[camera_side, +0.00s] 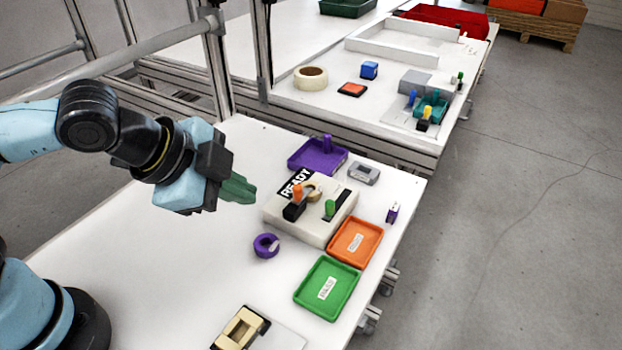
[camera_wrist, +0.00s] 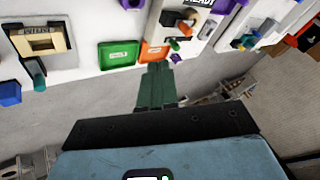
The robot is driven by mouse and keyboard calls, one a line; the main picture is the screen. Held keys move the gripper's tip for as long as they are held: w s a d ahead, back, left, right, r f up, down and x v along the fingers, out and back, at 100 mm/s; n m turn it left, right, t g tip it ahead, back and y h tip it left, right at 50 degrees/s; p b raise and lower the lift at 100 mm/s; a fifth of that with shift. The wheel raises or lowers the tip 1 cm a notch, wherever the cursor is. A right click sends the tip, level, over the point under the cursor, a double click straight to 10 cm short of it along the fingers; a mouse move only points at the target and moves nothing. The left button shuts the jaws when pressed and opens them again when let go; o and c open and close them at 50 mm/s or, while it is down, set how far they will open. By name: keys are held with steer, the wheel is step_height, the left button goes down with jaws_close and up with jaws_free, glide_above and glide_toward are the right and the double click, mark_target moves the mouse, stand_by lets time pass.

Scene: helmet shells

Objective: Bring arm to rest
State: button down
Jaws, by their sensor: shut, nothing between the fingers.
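My gripper (camera_side: 238,189) is in the side view, held in the air above the white table, left of the white block marked READY. Its green fingers are together with nothing between them. In the wrist view my gripper (camera_wrist: 156,72) shows its green fingers closed, pointing away from the camera. My blue and black arm is stretched out from the left, its base at the lower left of the side view.
On the table (camera_side: 150,270) are the READY block (camera_side: 310,225), a purple tray (camera_side: 305,157), an orange tray (camera_side: 345,255), a green tray (camera_side: 310,295), a purple ring (camera_side: 266,246) and a beige fixture (camera_side: 240,330). The table's left part is clear.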

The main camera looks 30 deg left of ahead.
steer(key=w+a+f+n+y, duration=0.1)
steer(key=a+n+y, duration=0.1)
steer(key=a+n, duration=1.1)
steer(key=a, duration=0.3)
steer(key=shift+w+f+y, duration=0.25)
steer(key=shift+f+y, duration=0.05)
steer(key=shift+f, duration=0.05)
